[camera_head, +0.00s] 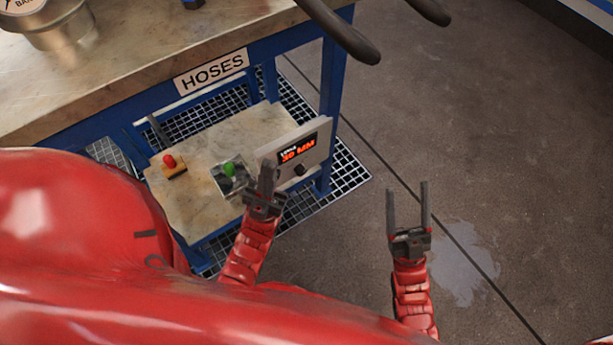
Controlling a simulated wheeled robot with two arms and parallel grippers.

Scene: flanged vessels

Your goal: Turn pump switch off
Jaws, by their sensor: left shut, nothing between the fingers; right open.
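On the lower shelf stands a pale panel box (322,151) with a dark display of glowing red characters and a small black knob (299,170). Left of it is a small metal plate (220,181) with a green switch or button (229,169). A red button (169,160) on a yellow-brown block sits farther left. I cannot tell from labels which of these is the pump switch. My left gripper (267,172) is shut and empty, in front of the panel's left part and just right of the green switch; contact cannot be told. My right gripper (408,187) is open and empty above the floor.
A blue-framed bench with a stone-like top (130,70) and a "HOSES" sign (211,72) stands above the shelf (193,205). Its blue leg (333,85) rises right of the panel. Dark hose ends (345,35) overhang the top. The grey floor (500,150) at right is clear.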

